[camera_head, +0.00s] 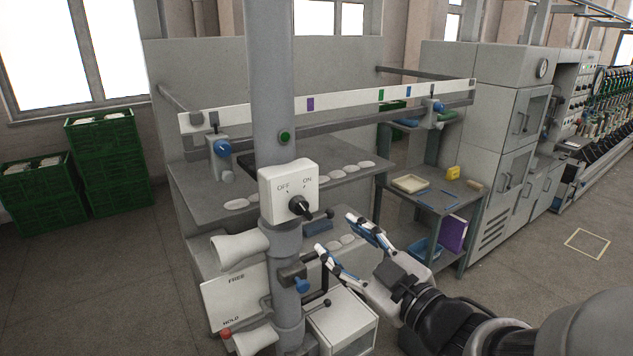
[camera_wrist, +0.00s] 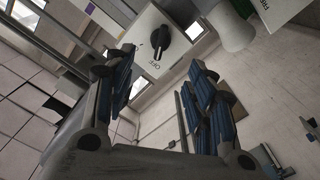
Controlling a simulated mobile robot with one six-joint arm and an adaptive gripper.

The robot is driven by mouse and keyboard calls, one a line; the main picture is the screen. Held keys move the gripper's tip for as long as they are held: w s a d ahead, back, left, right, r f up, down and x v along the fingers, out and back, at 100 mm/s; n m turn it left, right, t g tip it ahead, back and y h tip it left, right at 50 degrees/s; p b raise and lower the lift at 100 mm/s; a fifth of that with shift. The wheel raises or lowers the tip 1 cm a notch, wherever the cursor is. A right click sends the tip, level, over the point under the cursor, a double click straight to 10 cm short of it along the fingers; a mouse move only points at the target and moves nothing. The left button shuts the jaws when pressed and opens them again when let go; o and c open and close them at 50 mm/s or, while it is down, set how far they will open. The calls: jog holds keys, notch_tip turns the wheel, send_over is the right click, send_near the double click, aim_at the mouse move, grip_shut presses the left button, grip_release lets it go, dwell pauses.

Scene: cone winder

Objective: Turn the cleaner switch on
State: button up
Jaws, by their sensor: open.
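The cleaner switch is a white box (camera_head: 275,190) on a grey post, marked OFF and ON, with a black rotary knob (camera_head: 300,207). The knob's bar slants from upper left to lower right and seems in line with the OFF mark. My gripper (camera_head: 337,234) is open and empty, to the right of and a little below the knob, apart from it. In the wrist view, the knob (camera_wrist: 161,38) and the OFF mark on the box (camera_wrist: 150,62) show beyond and between my two blue-padded fingers (camera_wrist: 158,75).
Below the switch, the post (camera_head: 288,260) carries a white cone-shaped part (camera_head: 240,246) and a small blue-knobbed clamp (camera_head: 293,276). A FREE/HOLD panel (camera_head: 235,298) and a white box (camera_head: 342,322) are lower down. A shelf (camera_head: 215,188) lies behind the post.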

aim_at(306, 212)
jog(key=x, duration=1.2)
jog(key=shift+w+a+p, duration=0.15)
jog(key=shift+p, duration=0.25)
jog(key=c, duration=1.1)
